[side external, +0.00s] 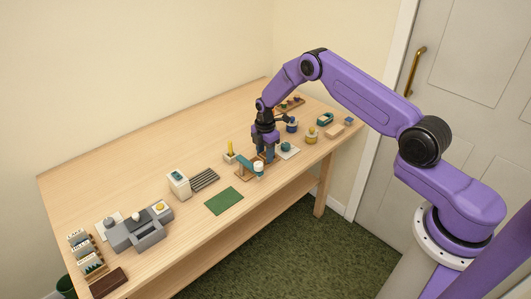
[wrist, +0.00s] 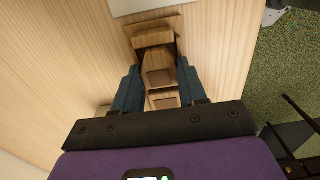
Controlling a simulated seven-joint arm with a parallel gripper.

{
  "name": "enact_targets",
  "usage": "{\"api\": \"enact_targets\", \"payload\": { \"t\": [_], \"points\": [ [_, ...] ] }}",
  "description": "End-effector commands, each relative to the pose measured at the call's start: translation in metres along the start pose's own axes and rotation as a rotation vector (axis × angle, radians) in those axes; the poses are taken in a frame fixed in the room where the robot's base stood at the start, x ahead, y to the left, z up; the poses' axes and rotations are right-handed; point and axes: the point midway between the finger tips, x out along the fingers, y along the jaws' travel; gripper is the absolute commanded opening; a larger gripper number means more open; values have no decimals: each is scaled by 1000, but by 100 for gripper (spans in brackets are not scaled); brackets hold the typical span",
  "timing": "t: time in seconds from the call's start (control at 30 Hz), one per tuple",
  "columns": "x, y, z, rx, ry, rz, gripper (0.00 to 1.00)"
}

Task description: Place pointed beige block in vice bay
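My gripper (side external: 267,153) points down over the right half of the table. In the wrist view its two teal fingers (wrist: 159,66) are apart, with a light wooden block (wrist: 157,60) between and just beyond them. The block has a narrowing outline and looks like the pointed beige block, though its shape is partly unclear. I cannot tell whether the fingers touch it. In the side view the fingers hide it. A grey vice-like fixture (side external: 124,235) with recesses stands at the table's left end. It is far from my gripper, and I cannot tell which recess is the vice bay.
Close to my gripper stand a teal-and-white item (side external: 258,168) and a yellow upright piece (side external: 231,150). A green mat (side external: 223,201), a dark ribbed pad (side external: 204,179) and a white box (side external: 179,184) lie between gripper and fixture. The table's back left is clear.

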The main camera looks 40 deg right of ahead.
Motion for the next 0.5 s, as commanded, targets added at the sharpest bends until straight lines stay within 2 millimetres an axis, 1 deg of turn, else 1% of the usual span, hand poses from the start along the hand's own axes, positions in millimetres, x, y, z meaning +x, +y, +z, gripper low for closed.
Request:
{"api": "enact_targets", "payload": {
  "t": [0.03,0.17,0.23,0.37,0.5],
  "points": [
    [11,-3,0,0,1,3,66],
    [9,-3,0,-1,1,3,66],
    [5,-3,0,-1,1,3,67],
    [-13,-3,0,0,1,1,67],
    [-42,-2,0,0,0,5,67]
  ]
}}
